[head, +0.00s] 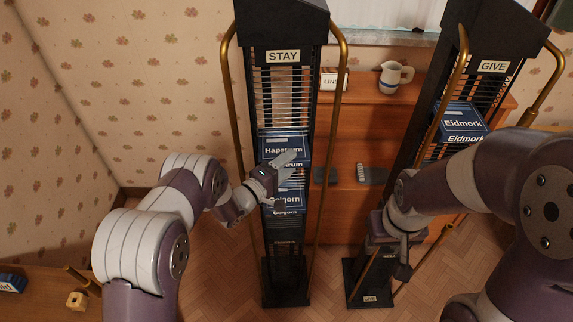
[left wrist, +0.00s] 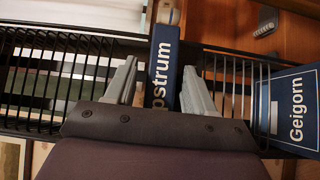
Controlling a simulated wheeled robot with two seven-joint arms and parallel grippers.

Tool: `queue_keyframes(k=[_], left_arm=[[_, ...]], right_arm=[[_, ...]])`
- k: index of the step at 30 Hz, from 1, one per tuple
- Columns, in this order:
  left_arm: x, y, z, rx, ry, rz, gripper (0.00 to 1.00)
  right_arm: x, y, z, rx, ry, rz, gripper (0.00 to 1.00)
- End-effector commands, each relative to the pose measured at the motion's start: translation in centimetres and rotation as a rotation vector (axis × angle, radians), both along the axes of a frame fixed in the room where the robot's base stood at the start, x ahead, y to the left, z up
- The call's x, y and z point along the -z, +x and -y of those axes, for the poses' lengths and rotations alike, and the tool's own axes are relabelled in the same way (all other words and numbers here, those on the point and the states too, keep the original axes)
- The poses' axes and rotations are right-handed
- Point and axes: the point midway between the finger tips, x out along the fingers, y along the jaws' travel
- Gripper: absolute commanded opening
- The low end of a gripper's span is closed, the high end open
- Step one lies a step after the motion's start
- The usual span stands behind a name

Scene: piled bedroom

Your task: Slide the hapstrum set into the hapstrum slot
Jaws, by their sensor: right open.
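The hapstrum set (head: 283,146) is a dark blue box with white lettering, in the black tower marked STAY (head: 283,57). Its blue spine (left wrist: 164,65) shows in the left wrist view, partly hidden by my gripper. My left gripper (head: 284,161) is in front of the set. In the left wrist view its two fingers (left wrist: 160,92) stand apart, one on each side of the spine, with a gap on the left side. My right gripper (head: 403,262) is low in front of the GIVE tower, open, with no object seen in it. I cannot tell which opening is the hapstrum slot.
The blue Geigorn box (head: 284,200) sits below in the STAY tower. Blue Eidmork boxes (head: 462,122) are in the GIVE tower (head: 494,67). Brass rails (head: 232,110) flank the towers. A wooden dresser (head: 370,130) with a jug (head: 391,78) stands behind.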

Motion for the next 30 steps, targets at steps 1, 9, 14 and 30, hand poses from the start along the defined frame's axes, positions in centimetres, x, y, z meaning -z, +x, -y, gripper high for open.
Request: queue_keyframes(k=[1, 9, 14, 30], left_arm=[[0.0, 0.0, 0.0, 0.000, 0.000, 0.000, 0.53], [0.1, 0.0, 0.0, 0.000, 0.001, -0.002, 0.53], [0.1, -0.1, -0.1, 0.000, 0.001, -0.002, 0.53], [0.1, -1.2, -1.1, -0.001, 0.001, -0.004, 0.53]], right_arm=[[0.0, 0.0, 0.0, 0.000, 0.000, 0.000, 0.43], [0.0, 0.0, 0.0, 0.000, 0.000, 0.000, 0.43], [0.0, 0.0, 0.0, 0.000, 0.000, 0.000, 0.43], [-0.6, 0.0, 0.0, 0.000, 0.000, 0.000, 0.43]])
